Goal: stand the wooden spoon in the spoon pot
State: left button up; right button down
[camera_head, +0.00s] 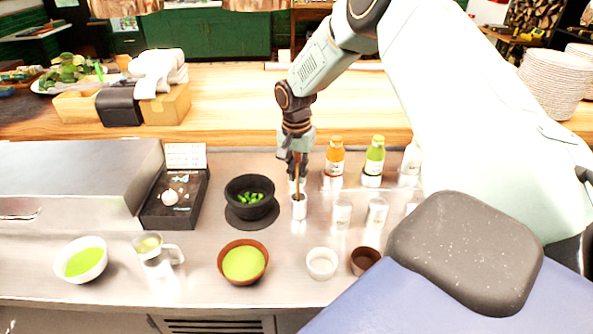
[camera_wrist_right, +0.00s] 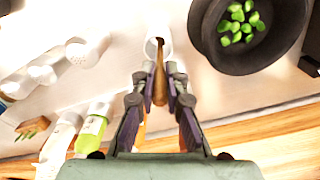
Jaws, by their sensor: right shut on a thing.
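The wooden spoon (camera_head: 297,172) is upright, a thin brown shaft below my right gripper (camera_head: 297,152). My right gripper is shut on it; in the right wrist view (camera_wrist_right: 158,88) the spoon (camera_wrist_right: 160,72) lies between the two fingers. The spoon pot (camera_head: 299,209) is a small pale cylinder directly below. In the right wrist view the spoon's far end overlaps the open mouth of the pot (camera_wrist_right: 151,48). How deep the end sits inside is hard to tell. My left gripper is not in view.
A black mortar-like bowl (camera_head: 237,206) with green pieces stands just left of the pot. Orange (camera_head: 334,163) and green (camera_head: 374,160) bottles and clear glasses (camera_head: 342,214) stand to the right. A brown bowl of green liquid (camera_head: 243,263) and a white cup (camera_head: 322,263) are in front.

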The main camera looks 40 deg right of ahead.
jog(key=shift+s+r, duration=0.2)
jog(key=shift+s, duration=0.1)
jog(key=shift+d+f, duration=0.2)
jog(key=c, duration=1.8)
grip_release()
jog(key=shift+w+f, duration=0.1)
jog(key=shift+f, duration=0.05)
jog(key=o, duration=0.3)
jog(key=shift+w+a, duration=0.1)
jog(key=shift+w, duration=0.2)
jog(key=shift+o, duration=0.6)
jog(key=shift+s+r, duration=0.25)
jog(key=shift+r, duration=0.5)
pick_arm(q)
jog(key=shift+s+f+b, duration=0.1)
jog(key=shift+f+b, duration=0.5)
jog(key=shift+b, duration=0.05)
pick_arm(e)
jog(key=r, duration=1)
jog(key=shift+w+a+r, duration=0.1)
jog(key=shift+a+r, duration=0.15)
jog(key=shift+r, duration=0.15)
